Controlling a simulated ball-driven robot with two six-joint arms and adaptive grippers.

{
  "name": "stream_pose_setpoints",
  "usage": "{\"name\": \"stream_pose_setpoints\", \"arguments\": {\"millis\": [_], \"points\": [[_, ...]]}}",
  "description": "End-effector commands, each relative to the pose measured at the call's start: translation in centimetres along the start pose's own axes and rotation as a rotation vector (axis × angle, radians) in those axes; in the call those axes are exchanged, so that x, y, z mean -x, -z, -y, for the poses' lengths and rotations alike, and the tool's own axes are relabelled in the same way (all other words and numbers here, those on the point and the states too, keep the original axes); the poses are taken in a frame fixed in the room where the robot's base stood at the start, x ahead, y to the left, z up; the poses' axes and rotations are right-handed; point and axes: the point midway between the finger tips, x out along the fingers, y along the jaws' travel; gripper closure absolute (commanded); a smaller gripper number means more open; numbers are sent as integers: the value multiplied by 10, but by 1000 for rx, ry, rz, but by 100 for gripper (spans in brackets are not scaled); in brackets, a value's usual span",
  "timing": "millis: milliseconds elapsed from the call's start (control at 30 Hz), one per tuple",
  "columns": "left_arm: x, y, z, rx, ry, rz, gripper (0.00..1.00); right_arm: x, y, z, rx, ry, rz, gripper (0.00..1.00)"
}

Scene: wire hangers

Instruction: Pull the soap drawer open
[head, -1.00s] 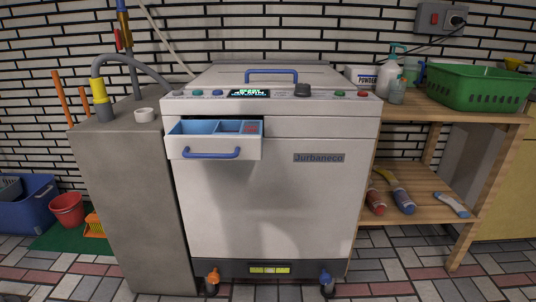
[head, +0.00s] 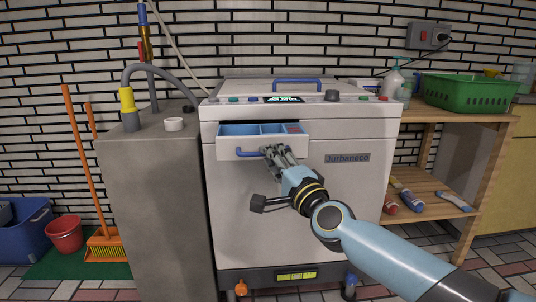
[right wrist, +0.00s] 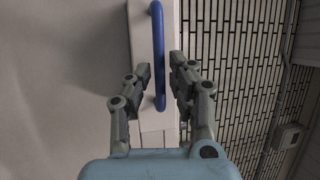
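The soap drawer (head: 229,150) at the upper left of the white machine's front stands open. Its blue compartments (head: 252,129) show from above. Its blue handle (head: 247,153) is partly hidden by my right gripper (head: 269,150), which is at the handle's right part. In the right wrist view, the blue handle (right wrist: 158,45) runs between the two fingers of my right gripper (right wrist: 160,75). The fingers stand apart, with a small gap beside the handle. The handle end of the drawer front also shows there. My left gripper is not in view.
The machine (head: 340,205) has a lid with a blue handle and a control panel on top. A grey block (head: 155,210) with a hose stands close on its left. A wooden shelf (head: 440,182) with a green basket (head: 470,93) stands on the right.

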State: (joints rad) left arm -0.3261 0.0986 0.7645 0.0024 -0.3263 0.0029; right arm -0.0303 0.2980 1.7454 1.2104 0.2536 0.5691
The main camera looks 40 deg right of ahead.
Motion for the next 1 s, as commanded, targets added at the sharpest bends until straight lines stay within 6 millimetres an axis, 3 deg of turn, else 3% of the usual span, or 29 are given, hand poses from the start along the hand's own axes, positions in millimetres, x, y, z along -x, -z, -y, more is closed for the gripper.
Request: {"name": "stream_pose_setpoints", "arguments": {"millis": [200,467,667,1000], "points": [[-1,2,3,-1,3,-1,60,-20,0,-1,2,-1,0,79],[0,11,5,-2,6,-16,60,-22,0,-1,2,-2,0,79],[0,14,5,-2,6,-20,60,-22,0,-1,3,-2,1,100],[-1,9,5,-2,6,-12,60,-22,0,-2,4,-4,1,100]]}}
